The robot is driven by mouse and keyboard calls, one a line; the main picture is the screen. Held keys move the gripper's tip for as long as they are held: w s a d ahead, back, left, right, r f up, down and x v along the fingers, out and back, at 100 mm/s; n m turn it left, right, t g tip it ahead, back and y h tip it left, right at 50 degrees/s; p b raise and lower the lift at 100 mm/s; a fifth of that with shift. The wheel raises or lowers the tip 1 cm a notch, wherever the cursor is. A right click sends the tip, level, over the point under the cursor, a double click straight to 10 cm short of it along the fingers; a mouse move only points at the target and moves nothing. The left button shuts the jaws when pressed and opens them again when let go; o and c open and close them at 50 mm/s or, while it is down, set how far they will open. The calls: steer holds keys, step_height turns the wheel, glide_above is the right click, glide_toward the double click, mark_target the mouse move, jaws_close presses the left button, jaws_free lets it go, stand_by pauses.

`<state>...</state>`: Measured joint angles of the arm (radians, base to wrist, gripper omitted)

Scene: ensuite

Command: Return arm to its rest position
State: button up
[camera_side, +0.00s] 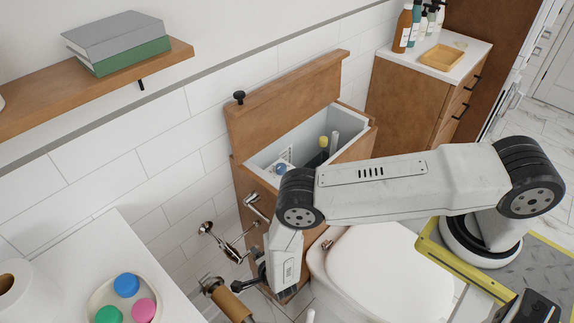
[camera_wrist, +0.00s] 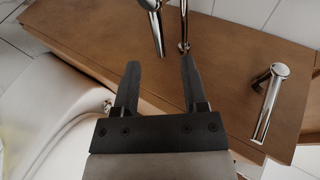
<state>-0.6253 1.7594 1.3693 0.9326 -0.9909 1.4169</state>
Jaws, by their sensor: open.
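My gripper (camera_wrist: 160,72) shows in the wrist view with its two dark fingers apart and nothing between them. Past the fingertips are chrome fittings (camera_wrist: 183,25) on a brown wooden panel. In the side view my arm reaches left from the right side and bends down, so my gripper (camera_side: 262,278) is low, beside the wooden cabinet (camera_side: 247,180) and left of the toilet. Its fingers are small and partly hidden there. I cannot tell whether they touch the fittings.
The cabinet's top is open, with bottles (camera_side: 323,143) inside. The white toilet (camera_side: 385,275) is under my arm. A chrome bracket (camera_side: 222,240) and brown roll (camera_side: 228,300) are close left of my gripper. A shelf (camera_side: 90,85) and a dish of colored discs (camera_side: 112,300) are further left.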

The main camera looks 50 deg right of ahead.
steer(key=shift+r, duration=0.1)
stand_by(0.3)
steer(key=w+d+r+n+g+y, duration=0.1)
steer(key=d+r+n+g+y, duration=0.15)
steer(key=r+n, duration=0.65)
steer(key=w+d+r+n+g+y, duration=0.1)
steer(key=w+r+n+g+y, duration=0.15)
steer(key=r, duration=1.35)
steer(key=s+d+r+n+g, duration=0.1)
steer(key=s+d+r+n, duration=0.3)
steer(key=s+d+r, duration=0.2)
steer(key=s+d+r+n+g+h, duration=0.1)
steer(key=s+d+r+n, duration=0.3)
steer(key=s, duration=0.7)
step_height(320, 180, up, 5)
steer(key=shift+d+f+g+h, duration=0.15)
steer(key=shift+d+g+h, duration=0.15)
steer(key=shift+d+g, duration=0.55)
